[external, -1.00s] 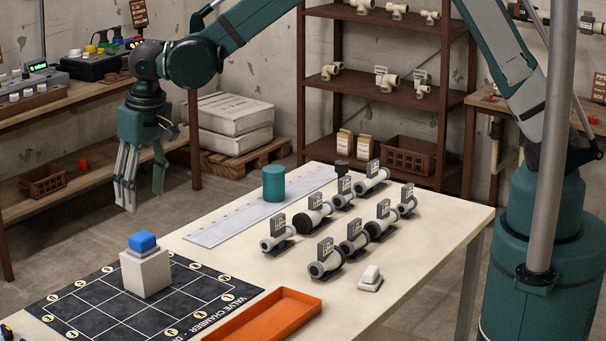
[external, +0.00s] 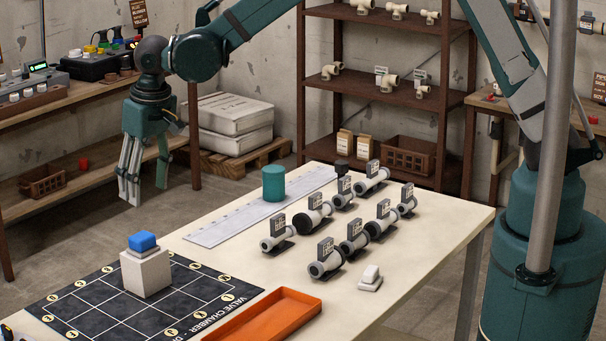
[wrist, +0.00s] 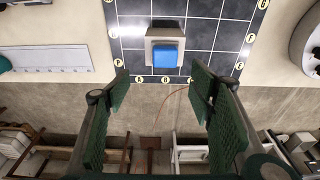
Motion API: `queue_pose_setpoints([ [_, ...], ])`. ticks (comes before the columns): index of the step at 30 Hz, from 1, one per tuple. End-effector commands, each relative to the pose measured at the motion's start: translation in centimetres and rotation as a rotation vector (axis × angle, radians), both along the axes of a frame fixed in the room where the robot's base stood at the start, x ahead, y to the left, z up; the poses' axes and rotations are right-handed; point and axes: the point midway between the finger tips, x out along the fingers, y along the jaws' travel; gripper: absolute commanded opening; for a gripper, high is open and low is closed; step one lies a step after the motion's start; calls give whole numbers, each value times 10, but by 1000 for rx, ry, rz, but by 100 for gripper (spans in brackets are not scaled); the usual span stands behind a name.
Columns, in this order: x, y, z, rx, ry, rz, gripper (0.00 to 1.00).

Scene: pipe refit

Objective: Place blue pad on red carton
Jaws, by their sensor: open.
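The blue pad (external: 142,241) lies on top of a pale block (external: 146,272) that stands on the dark gridded mat (external: 75,295). In the wrist view the blue pad (wrist: 165,57) shows near the top centre, ahead of the fingertips. My gripper (external: 146,193) is open and empty, above and behind the pad, out past the table's far left edge. Its spread fingers (wrist: 160,75) show on both sides in the wrist view. I cannot make out a red carton; a small red object (external: 83,163) sits on the left bench's lower shelf.
An orange tray (external: 265,318) lies at the table's front. Several labelled pipe fittings (external: 325,262), a teal cylinder (external: 273,184) and a small white piece (external: 370,278) stand on the table. A workbench (external: 70,108) is at the left. The table's right front is clear.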

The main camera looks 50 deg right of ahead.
Motion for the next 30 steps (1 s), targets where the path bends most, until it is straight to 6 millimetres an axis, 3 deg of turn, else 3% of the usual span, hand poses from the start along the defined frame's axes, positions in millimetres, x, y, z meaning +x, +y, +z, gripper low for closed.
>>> queue_pose_setpoints([
  [17,-31,-111,90,35,-73,3,54],
  [30,-76,-198,145,55,-141,5,54],
])
